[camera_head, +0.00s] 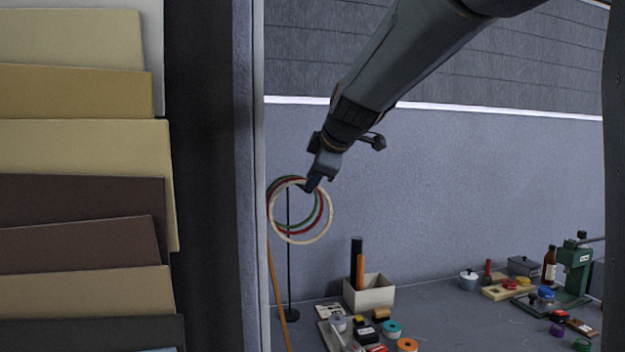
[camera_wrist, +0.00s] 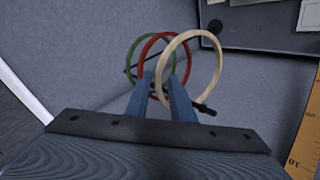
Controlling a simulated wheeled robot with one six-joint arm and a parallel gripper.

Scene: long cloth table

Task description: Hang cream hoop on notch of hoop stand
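The cream hoop (camera_head: 302,243) is at the hoop stand (camera_head: 289,262), a thin dark pole, in front of a red hoop and a green hoop. My gripper (camera_head: 312,186) is at the hoop's upper right in the head view. In the wrist view the blue fingers of my gripper (camera_wrist: 160,80) stand apart, with a gap between the tips. The cream hoop (camera_wrist: 219,66) has its near left edge close to this gap. A dark bar (camera_wrist: 207,109) of the stand runs by the hoops' near edges. Whether the hoop sits in a notch is not clear.
The red hoop (camera_wrist: 143,48) and green hoop (camera_wrist: 128,58) sit side by side beyond the fingers. A white box (camera_head: 370,297) with dark and orange rolls stands right of the stand. Small jars and tools lie on the table. A panel with coloured boards fills the left.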

